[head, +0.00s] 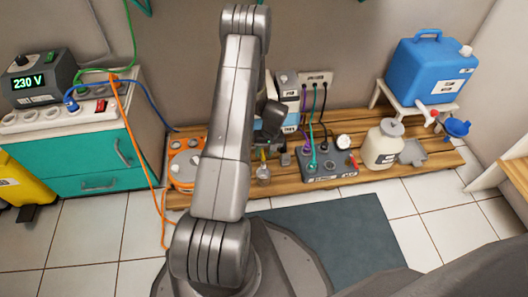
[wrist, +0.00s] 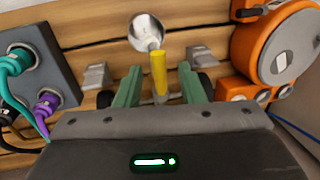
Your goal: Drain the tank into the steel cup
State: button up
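In the wrist view, my gripper (wrist: 159,88) has two green fingers standing apart. A yellow lever (wrist: 158,72) stands upright between them, with a gap on each side. The steel cup (wrist: 146,32) sits just beyond the lever on the wooden boards. In the head view the cup (head: 263,175) shows right of my arm, with a bit of yellow (head: 262,154) above it. A pale unit with a blue label (head: 288,122) stands behind the cup, mostly hidden by my arm; I cannot tell whether it is the tank.
A grey socket box (head: 328,164) with plugged cables sits right of the cup, an orange cable reel (head: 184,169) left. A white jug (head: 383,145) and a blue canister (head: 430,68) with a tap stand farther right. Orange cable trails over the floor.

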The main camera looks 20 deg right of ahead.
notch_tip(320, 180, up, 13)
jog(key=d+p, duration=0.2)
jog(key=p, duration=0.2)
jog(key=shift+s+d+r, duration=0.15)
jog(key=shift+s+d, duration=0.15)
jog(key=shift+s, duration=0.05)
jog(key=a+f+b, duration=0.1)
jog(key=f, duration=0.3)
jog(key=f+b, duration=0.2)
jog(key=f, duration=0.3)
jog(key=a+f+b, duration=0.1)
jog(key=f, duration=0.3)
jog(key=shift+w+a+f, duration=0.3)
jog(key=shift+w, duration=0.05)
jog(key=shift+r, duration=0.1)
jog(key=shift+f+b, duration=0.4)
jog(key=shift+f, duration=0.05)
jog(key=shift+d+r+n+g+p, duration=0.2)
jog(key=shift+d+n+p, duration=0.1)
jog(key=shift+n, duration=0.45)
jog(key=shift+d+r+n+g+p, duration=0.15)
jog(key=shift+d+n, duration=0.1)
jog(key=shift+n, duration=0.5)
jog(key=shift+r, duration=0.1)
